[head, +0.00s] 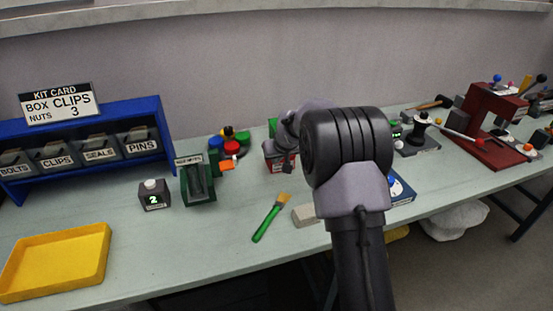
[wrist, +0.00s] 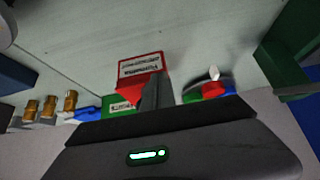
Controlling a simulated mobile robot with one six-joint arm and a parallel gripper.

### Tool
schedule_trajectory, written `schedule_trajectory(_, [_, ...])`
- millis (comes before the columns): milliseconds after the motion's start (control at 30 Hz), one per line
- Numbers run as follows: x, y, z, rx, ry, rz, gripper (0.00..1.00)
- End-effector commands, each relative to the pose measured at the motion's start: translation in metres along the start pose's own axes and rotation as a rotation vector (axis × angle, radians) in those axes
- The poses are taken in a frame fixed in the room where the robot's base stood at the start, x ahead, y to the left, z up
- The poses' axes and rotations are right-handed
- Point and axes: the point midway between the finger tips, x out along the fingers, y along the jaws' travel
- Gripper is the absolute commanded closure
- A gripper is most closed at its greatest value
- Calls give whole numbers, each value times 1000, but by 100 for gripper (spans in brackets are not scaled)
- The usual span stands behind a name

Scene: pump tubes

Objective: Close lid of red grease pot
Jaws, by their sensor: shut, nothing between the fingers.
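The red grease pot (head: 272,161) stands toward the back of the bench in the head view, mostly hidden behind my arm. In the wrist view a red-framed, white-labelled face (wrist: 141,68) shows, with its lettering upside down and red sides below it. I cannot tell how its lid stands. My gripper (wrist: 155,90) is shut and empty. Its dark fingers overlap the red pot's right side in the wrist view; contact is unclear. In the head view the fingertips are hidden by my arm.
A green pot (wrist: 117,103) stands close to the red one. Coloured round parts (head: 229,143) and a green-framed holder (head: 197,180) are to the left. A green-handled brush (head: 270,217) and a pale block (head: 305,214) lie in front. The front-left bench is mostly clear beside a yellow tray (head: 58,231).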

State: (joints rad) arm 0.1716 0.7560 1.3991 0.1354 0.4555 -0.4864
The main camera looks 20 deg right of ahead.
Motion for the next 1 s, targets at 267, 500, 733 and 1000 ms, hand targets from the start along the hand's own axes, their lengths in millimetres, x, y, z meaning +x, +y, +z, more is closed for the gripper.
schedule_trajectory(267, [3,0,4,1,-8,-1,100])
schedule_trajectory(500, [3,0,4,1,-9,-2,100])
schedule_trajectory(733, [-29,-3,-17,1,-3,-1,100])
schedule_trajectory(1000, [-49,-4,43,1,-2,-1,100])
